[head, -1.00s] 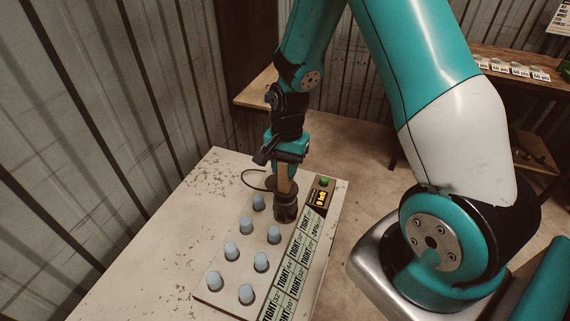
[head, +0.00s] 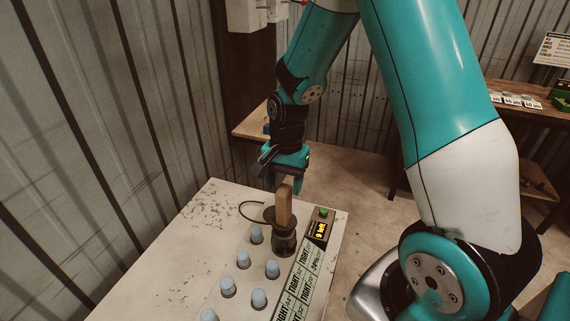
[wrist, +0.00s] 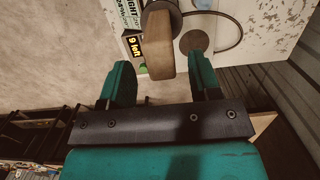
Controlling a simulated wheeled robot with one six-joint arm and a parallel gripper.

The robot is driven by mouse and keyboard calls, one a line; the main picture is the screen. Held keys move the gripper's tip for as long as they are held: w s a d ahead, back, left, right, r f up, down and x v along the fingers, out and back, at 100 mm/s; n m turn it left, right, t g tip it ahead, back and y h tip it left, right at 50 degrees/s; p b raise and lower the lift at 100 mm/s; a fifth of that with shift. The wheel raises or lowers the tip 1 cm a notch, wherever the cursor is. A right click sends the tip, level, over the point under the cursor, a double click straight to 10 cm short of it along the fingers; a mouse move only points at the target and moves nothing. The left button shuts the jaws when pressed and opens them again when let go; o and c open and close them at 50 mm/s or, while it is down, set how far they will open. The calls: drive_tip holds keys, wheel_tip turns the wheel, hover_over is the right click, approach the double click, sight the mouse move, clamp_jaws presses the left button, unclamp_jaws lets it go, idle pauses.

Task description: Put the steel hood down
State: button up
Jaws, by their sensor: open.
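The steel hood (head: 284,240) appears to be the dark, round, flared body with a tall wooden handle (head: 284,206). It stands upright on the pale bench top beside the label panel. In the wrist view the handle (wrist: 160,48) points towards me, and part of the dark body (wrist: 158,10) shows behind it. My gripper (head: 283,181) is open above the handle. In the wrist view its two fingers stand apart, one on each side of the handle's near end, with gaps visible. The underside of the hood is hidden.
Several pale blue-grey capped pegs (head: 243,259) stand in rows in front of the hood. A panel of "TIGHT" labels (head: 297,290) and a small yellow display (head: 320,229) lie to the right. A grey disc (wrist: 195,41) with a cable is close by. A corrugated wall (head: 110,130) is left.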

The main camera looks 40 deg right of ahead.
drive_tip(key=r, duration=0.4)
drive_tip(key=r+b, duration=0.1)
drive_tip(key=r, duration=0.2)
drive_tip(key=shift+w+d+r, duration=0.1)
drive_tip(key=shift+w+d, duration=0.1)
drive_tip(key=shift+d, duration=0.1)
drive_tip(key=s+a+r+n+y, duration=0.1)
drive_tip(key=s+a+r+n, duration=0.3)
drive_tip(key=s+a+n, duration=0.4)
drive_tip(key=s+a+r+n+y, duration=0.2)
drive_tip(key=s+a+r+n, duration=0.2)
drive_tip(key=s+a+n, duration=0.5)
drive_tip(key=shift+s+a+r+n+t, duration=0.2)
drive_tip(key=shift+s+r+n+t, duration=0.35)
drive_tip(key=shift+s, duration=0.7)
